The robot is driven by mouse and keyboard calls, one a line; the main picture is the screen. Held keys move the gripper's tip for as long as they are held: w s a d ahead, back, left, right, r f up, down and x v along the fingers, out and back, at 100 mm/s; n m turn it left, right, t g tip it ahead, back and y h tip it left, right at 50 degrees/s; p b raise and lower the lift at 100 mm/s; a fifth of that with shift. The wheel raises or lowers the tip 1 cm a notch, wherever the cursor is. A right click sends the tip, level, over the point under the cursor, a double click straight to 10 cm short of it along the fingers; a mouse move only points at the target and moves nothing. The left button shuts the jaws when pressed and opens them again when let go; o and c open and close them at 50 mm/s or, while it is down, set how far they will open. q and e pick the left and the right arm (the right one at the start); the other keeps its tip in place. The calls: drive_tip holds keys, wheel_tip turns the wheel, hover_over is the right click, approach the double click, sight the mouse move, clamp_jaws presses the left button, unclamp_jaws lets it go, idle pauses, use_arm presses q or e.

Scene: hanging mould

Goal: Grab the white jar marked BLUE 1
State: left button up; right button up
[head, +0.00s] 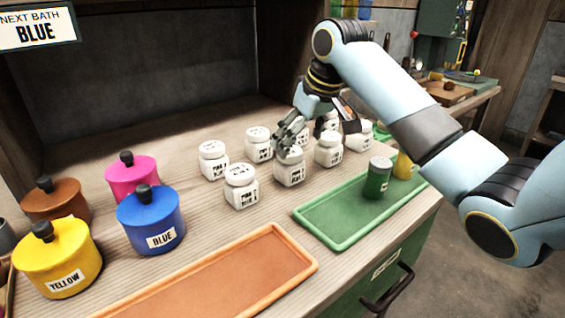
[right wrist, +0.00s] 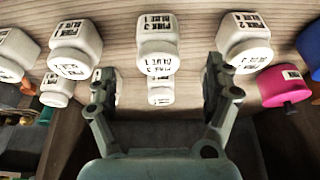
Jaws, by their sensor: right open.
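Several white jars stand in two rows on the wooden bench. A front-row jar (head: 241,187) is left of another white jar (head: 289,169), whose top is partly covered by a finger of my right gripper (head: 317,129). In the right wrist view the labels are upside down. A near middle jar (right wrist: 157,42) appears to carry PINK and BLUE lines, as do its neighbours; the digits are hard to read. My right gripper (right wrist: 160,80) is open and empty, a smaller-looking jar (right wrist: 160,92) showing between its fingers. My left gripper is out of view.
A blue pot (head: 150,222), yellow pot (head: 57,262), pink pot (head: 132,178) and brown pot (head: 57,200) stand at the left. An empty orange tray (head: 300,255) lies in front. A green tray (head: 330,240) holds a green canister (head: 378,180) and a yellow one (head: 403,165).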

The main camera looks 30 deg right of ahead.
sight(293, 153)
drive_tip(key=x, duration=0.3)
drive_tip(key=shift+f+b, duration=0.3)
drive_tip(key=x, duration=0.2)
drive_tip(key=b+x, duration=0.1)
drive_tip(key=x, duration=0.1)
drive_tip(key=shift+w+f, duration=0.1)
drive_tip(key=shift+w, duration=0.3)
drive_tip(key=shift+w+f, duration=0.2)
drive_tip(key=shift+f, duration=0.3)
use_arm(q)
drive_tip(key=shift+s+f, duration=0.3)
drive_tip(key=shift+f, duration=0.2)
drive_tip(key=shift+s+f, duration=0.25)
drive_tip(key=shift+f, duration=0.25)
use_arm(e)
drive_tip(key=c, duration=0.4)
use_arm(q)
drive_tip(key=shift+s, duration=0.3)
use_arm(e)
drive_tip(key=shift+r, duration=0.1)
drive_tip(key=c, duration=1)
drive_tip(key=shift+d, duration=0.1)
